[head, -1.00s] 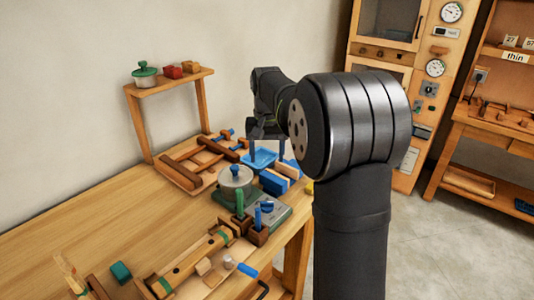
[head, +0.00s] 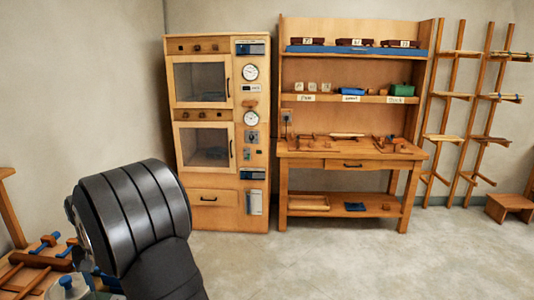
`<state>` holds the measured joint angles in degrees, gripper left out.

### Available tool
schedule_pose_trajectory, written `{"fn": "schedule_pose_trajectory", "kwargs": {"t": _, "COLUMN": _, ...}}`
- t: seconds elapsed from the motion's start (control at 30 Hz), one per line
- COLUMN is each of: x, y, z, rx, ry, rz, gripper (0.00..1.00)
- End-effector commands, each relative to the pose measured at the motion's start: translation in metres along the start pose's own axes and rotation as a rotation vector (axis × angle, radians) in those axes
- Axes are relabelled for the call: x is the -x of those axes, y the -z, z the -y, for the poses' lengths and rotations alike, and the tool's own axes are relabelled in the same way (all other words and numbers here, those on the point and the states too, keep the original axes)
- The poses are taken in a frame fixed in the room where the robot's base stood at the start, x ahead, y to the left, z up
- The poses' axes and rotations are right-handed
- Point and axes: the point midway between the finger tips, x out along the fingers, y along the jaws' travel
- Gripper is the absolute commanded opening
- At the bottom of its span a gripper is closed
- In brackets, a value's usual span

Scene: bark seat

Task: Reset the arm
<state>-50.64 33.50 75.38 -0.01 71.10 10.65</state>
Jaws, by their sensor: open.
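A large dark ribbed joint of my arm fills the lower left of the head view, with an arm link running down from it to the bottom edge. My gripper does not show in this view; it is either behind that joint or outside the picture. At the far left bottom, part of the workbench's load shows: brown wooden bars (head: 38,261) and a pot lid with a blue knob (head: 66,282).
A wooden cabinet (head: 215,197) with two glazed doors and gauges stands at the back wall. Right of it is a wooden workstation with shelves (head: 350,146), then a tall peg rack (head: 470,115) and a low stool (head: 508,208). The floor (head: 370,265) in front is clear.

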Motion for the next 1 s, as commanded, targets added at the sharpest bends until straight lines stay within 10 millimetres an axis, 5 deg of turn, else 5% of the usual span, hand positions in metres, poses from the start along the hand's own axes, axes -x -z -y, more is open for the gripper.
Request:
{"fn": "schedule_pose_trajectory", "kwargs": {"t": 0.2, "x": -0.046, "y": -0.001, "z": 0.0, "rx": 0.0, "ry": -0.001, "rz": 0.004, "gripper": 0.62}}
{"fn": "schedule_pose_trajectory", "kwargs": {"t": 0.5, "x": -0.087, "y": 0.0, "z": 0.0, "rx": 0.0, "ry": 0.0, "rz": 0.002, "gripper": 0.62}}
{"fn": "schedule_pose_trajectory", "kwargs": {"t": 1.0, "x": -0.092, "y": 0.0, "z": 0.0, "rx": 0.011, "ry": 0.0, "rz": 0.0, "gripper": 0.62}}
